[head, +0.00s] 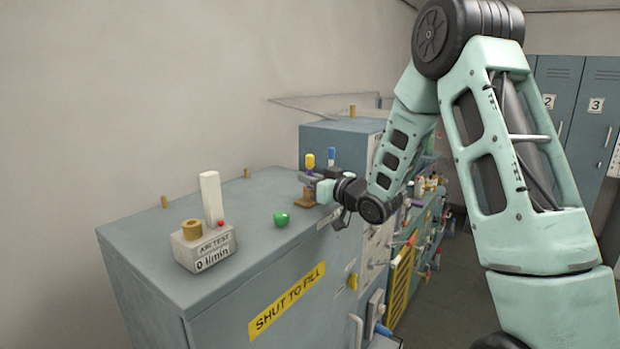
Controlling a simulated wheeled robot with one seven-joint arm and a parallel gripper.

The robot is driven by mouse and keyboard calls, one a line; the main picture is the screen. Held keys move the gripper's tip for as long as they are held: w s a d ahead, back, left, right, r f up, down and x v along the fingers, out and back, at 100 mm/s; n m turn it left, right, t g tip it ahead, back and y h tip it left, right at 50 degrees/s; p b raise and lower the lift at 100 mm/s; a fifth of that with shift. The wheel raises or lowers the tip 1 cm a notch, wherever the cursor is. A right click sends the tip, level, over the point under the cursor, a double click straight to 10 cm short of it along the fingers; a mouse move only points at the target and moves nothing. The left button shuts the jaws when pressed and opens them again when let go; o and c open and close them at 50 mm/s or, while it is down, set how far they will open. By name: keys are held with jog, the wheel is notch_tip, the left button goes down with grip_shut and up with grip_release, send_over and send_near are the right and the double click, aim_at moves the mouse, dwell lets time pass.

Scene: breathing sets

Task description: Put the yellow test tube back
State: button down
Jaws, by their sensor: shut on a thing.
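The yellow test tube (310,161) shows its yellow top just above my gripper (308,178). My gripper is shut on it, over the far end of the grey cabinet top (255,215). The lower part of the tube is hidden by the fingers. A brown block (303,198) stands just below the gripper on the cabinet top. I cannot tell whether the tube touches it. A blue-topped tube (332,155) stands upright just right of the yellow one, its lower part hidden by my gripper.
A green ball-like knob (281,219) sits on the cabinet top near the gripper. A white gauge box (204,247) with a tall white column stands at the near left. Small brown pegs line the back edge. A taller cabinet (335,138) rises behind the gripper. Lockers (557,85) stand far right.

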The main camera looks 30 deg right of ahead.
jog(key=shift+f, duration=0.1)
jog(key=c, duration=1.5)
grip_release()
jog(key=shift+s+d, duration=0.1)
jog(key=shift+s, duration=0.1)
jog(key=s+d+b, duration=0.2)
jog(key=s+b, duration=0.2)
jog(key=s, duration=0.7)
jog(key=shift+s, duration=0.2)
